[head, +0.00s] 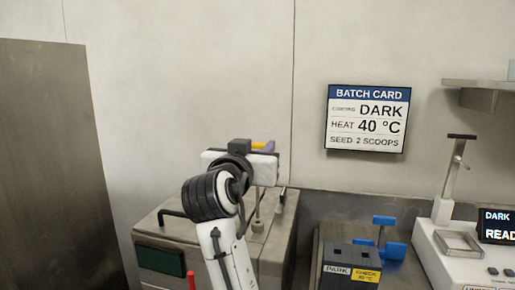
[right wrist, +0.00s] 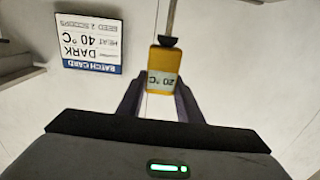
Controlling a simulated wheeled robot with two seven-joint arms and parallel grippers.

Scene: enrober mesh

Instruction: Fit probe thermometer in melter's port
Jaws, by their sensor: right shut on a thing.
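My right gripper (head: 256,147) is shut on the yellow probe thermometer (right wrist: 162,60), whose display reads 20 °C in the right wrist view. The thermometer's metal stem runs away from the fingers past a dark collar. In the head view only a small yellow part of the thermometer (head: 259,146) shows behind the gripper. The gripper is raised above the melter (head: 175,228), a steel box with a dark green panel. My arm hides part of the melter's top. I cannot tell the port for certain among the small fittings there. My left gripper is not in view.
A batch card (head: 367,119) hangs on the back wall. To the right of the melter are a dark block marked PARK (head: 337,269) and a blue fitting (head: 384,248). A white machine (head: 450,268) with a display stands at far right. A tall brown panel (head: 50,160) stands left.

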